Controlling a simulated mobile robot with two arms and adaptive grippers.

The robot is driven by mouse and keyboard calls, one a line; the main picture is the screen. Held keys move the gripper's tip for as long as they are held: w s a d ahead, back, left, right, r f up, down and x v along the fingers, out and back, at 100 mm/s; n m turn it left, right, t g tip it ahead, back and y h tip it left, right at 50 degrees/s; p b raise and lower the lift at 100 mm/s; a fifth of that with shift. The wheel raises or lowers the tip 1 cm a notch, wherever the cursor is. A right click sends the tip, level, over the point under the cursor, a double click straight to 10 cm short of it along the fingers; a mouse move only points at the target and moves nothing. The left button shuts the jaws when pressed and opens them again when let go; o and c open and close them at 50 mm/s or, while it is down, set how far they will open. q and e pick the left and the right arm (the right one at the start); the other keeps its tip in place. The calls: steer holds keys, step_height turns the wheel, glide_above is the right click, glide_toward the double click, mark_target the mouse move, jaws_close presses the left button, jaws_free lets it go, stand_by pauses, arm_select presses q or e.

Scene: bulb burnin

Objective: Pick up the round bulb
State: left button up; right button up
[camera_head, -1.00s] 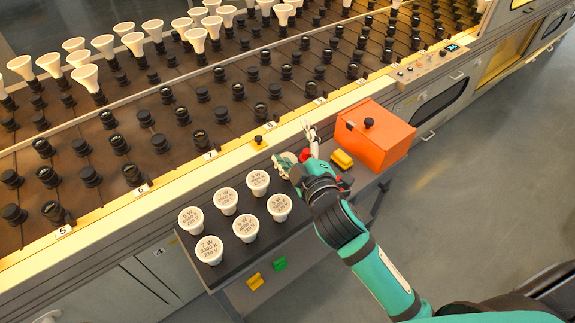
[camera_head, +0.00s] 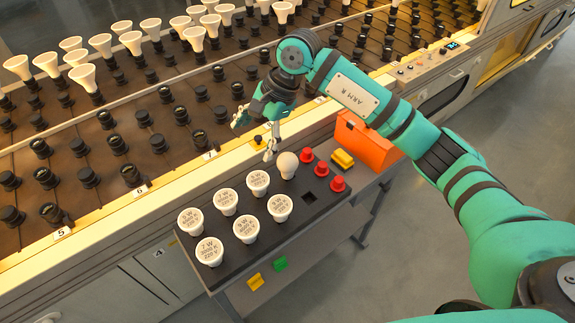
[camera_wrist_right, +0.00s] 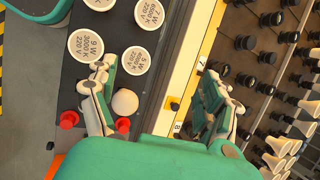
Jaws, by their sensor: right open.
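The round bulb (camera_head: 287,163) is pale and ball-shaped. It stands at the back edge of the dark cart top, next to the white reflector bulbs. It also shows in the right wrist view (camera_wrist_right: 124,102), close beside one finger. My right gripper (camera_head: 256,134) is open and empty, above the conveyor's near edge, left of and behind the bulb in the head view. In the wrist view my right gripper (camera_wrist_right: 158,72) has its fingers wide apart, with the bulb nearer the left-hand finger. My left gripper is not in view.
Several printed white bulbs (camera_head: 246,228) stand on the cart (camera_head: 300,228). Red pieces (camera_head: 322,169), a yellow block (camera_head: 343,159) and an orange box (camera_head: 366,140) are to the right. The conveyor edge (camera_head: 115,208) runs behind, with rows of black sockets.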

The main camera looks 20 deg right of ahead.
mark_target(288, 157)
steer(key=w+d+r+h, duration=0.2)
steer(key=d+h, duration=0.2)
steer(key=d, duration=0.5)
steer(key=f, duration=0.4)
steer(key=f+p, duration=0.1)
steer(key=f, duration=0.3)
steer(key=w+a+f, duration=0.1)
steer(key=f, duration=0.3)
steer(key=shift+w, duration=0.1)
step_height(288, 157, down, 4)
steer(key=shift+f+p, duration=0.15)
steer(key=shift+p, duration=0.5)
steer(key=shift+f, duration=0.55)
steer(key=c, duration=1.2)
